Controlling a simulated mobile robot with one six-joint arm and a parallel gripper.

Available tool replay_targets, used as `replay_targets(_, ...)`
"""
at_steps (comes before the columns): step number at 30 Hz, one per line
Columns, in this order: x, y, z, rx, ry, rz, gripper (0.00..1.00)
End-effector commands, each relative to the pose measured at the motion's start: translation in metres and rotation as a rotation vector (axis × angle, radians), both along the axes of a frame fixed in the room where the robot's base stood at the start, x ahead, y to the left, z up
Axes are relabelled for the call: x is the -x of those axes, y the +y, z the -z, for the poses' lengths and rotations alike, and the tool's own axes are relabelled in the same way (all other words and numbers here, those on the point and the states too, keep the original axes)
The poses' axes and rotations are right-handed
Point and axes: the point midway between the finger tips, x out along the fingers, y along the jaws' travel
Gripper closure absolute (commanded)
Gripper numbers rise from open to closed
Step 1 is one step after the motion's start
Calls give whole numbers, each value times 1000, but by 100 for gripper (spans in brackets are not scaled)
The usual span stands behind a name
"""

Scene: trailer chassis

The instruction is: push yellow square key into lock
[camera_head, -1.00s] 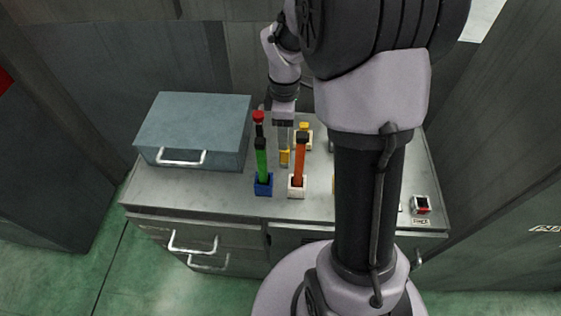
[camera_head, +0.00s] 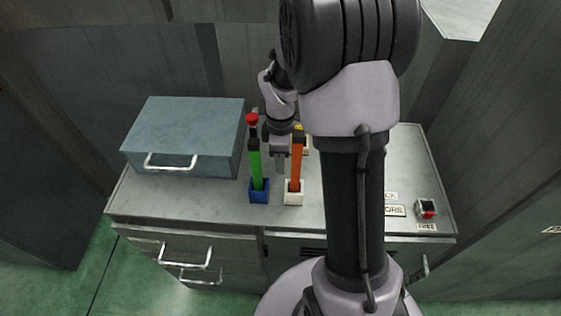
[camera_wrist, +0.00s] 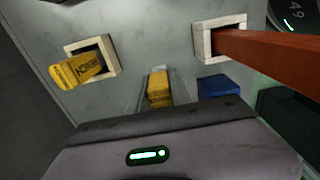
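My gripper (camera_wrist: 158,92) points down over the cabinet top. In the wrist view a yellow block (camera_wrist: 158,86) with faint dark marks sits between its fingers, which look closed on it. In the head view my gripper (camera_head: 280,163) is behind and left of the orange key, and I cannot make out the yellow block at its tips there. A second yellow piece with dark lettering (camera_wrist: 88,68) stands tilted in a pale square socket (camera_wrist: 70,48) at the wrist view's left. I cannot tell which yellow piece is the square key.
An orange key (camera_head: 297,160) stands in a white socket (camera_head: 293,198), and a green key (camera_head: 256,165) in a blue socket (camera_head: 259,197). A grey-blue box (camera_head: 185,130) stands left.

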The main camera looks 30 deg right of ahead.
Motion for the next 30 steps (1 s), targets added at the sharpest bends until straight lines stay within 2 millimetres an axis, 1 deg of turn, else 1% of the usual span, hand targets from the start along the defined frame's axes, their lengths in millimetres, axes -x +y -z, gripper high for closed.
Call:
replay_targets(1,0,0,0,0,0,0,96)
replay_targets(2,0,0,0,0,0,0,100)
replay_targets(10,0,0,-1,0,0,0,100)
replay_targets(11,0,0,-2,1,-1,0,100)
replay_targets(13,-1,0,-13,1,-2,0,100)
replay_targets(14,-1,0,-20,2,-2,0,100)
replay_targets(16,-1,0,-43,1,-3,1,100)
replay_targets(21,-1,0,-108,1,-4,1,100)
replay_targets(24,-1,0,-140,1,-4,0,100)
replay_targets(27,0,0,-162,0,-2,0,100)
replay_targets(30,0,0,-176,1,-1,0,100)
